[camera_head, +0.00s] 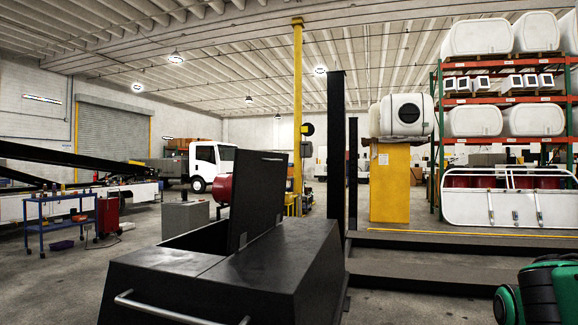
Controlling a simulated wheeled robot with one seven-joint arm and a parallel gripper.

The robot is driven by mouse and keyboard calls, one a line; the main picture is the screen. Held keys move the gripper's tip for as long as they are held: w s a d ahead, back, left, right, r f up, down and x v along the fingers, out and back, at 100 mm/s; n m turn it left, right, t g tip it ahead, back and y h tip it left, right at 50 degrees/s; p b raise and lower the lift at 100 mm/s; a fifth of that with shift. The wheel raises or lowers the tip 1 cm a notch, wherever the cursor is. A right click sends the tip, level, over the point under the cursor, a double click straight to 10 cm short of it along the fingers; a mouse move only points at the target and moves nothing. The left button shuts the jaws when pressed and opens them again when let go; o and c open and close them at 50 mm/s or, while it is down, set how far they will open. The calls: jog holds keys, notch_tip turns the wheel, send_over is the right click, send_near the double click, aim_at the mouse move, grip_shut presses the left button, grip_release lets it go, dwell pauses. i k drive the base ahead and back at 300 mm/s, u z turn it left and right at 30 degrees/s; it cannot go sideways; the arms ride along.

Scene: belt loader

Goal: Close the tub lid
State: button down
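A black tub (190,285) stands in front of me at the lower middle of the head view, with a metal bar handle (170,311) along its near side. Its black lid (257,195) is open and stands up nearly vertical, leaning slightly. The opening (207,240) shows to the left of the lid, and its inside is mostly hidden. My gripper is not in view, and nothing is seen touching the lid.
A green and black rounded object (545,295) fills the lower right corner; I cannot tell what it is. A black post (336,150) stands behind the tub. A blue cart (62,222) and a red cabinet (108,217) are at left. Open floor (50,290) lies left of the tub.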

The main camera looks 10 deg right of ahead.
aim_at(258, 185)
jog(key=z, duration=0.4)
jog(key=i, duration=0.45)
jog(key=z, duration=0.95)
jog(key=i, duration=2.25)
jog(key=u, duration=1)
jog(key=i, duration=0.8)
jog(key=u, duration=0.6)
